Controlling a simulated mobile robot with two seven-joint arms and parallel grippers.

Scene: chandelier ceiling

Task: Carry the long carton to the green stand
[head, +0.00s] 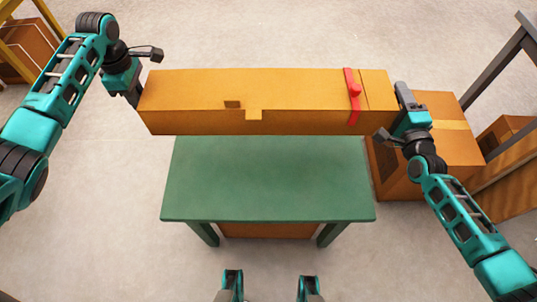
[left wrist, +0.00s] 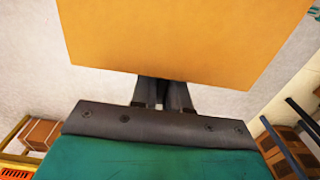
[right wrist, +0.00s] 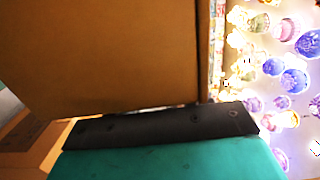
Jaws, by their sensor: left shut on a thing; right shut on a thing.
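The long carton (head: 200,95) is orange-brown with a red strap (head: 353,95) near its right end. In the head view it lies level across the picture, over the far part of the green stand (head: 265,180); I cannot tell whether it touches the stand. My left gripper (head: 135,95) is shut on its left end. My right gripper (head: 395,118) is shut on its right end. The carton fills much of the left wrist view (left wrist: 190,40) and the right wrist view (right wrist: 110,55). The fingertips are mostly hidden by the carton.
A brown box with a pale tape band (head: 450,125) stands on the floor right of the stand. A dark-framed rack (head: 495,65) with boxes is at the right edge. A yellow rack (head: 55,18) with a box is at the upper left. The floor left of the stand is clear.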

